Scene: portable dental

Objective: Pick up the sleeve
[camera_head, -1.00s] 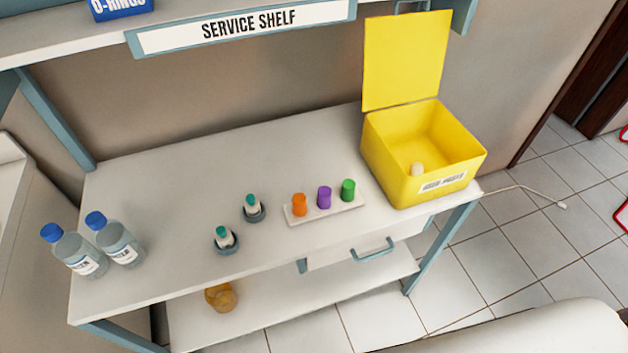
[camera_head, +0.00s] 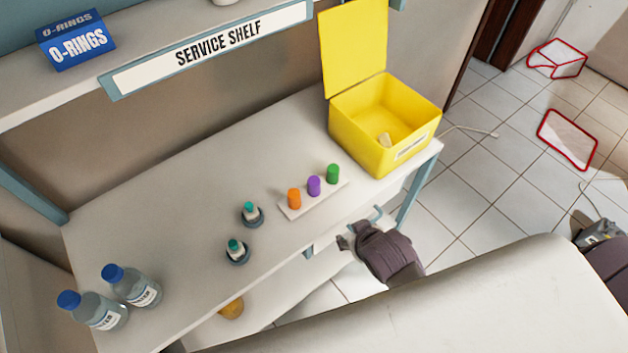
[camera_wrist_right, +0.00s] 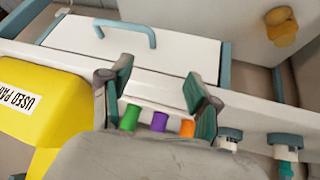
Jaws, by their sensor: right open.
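No part is labelled as the sleeve. Three small coloured cylinders, orange (camera_head: 294,199), purple (camera_head: 314,186) and green (camera_head: 333,174), stand in a row on a white strip (camera_head: 338,191) on the bench. They also show in the right wrist view as green (camera_wrist_right: 130,117), purple (camera_wrist_right: 160,121) and orange (camera_wrist_right: 187,128). Two teal-topped white pieces (camera_head: 250,209) (camera_head: 234,246) stand in dark round holders nearby. My right gripper (camera_head: 350,240) is at the bench's front edge by the drawer. In its wrist view it is open and empty (camera_wrist_right: 158,78), apart from the cylinders. My left gripper is not in view.
An open yellow bin (camera_head: 371,140) with a pale piece inside stands at the bench's right end. Two blue-capped bottles (camera_head: 95,312) (camera_head: 134,286) stand at left. A drawer handle (camera_wrist_right: 127,31) juts from the front. The bench's rear half (camera_head: 190,190) is clear.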

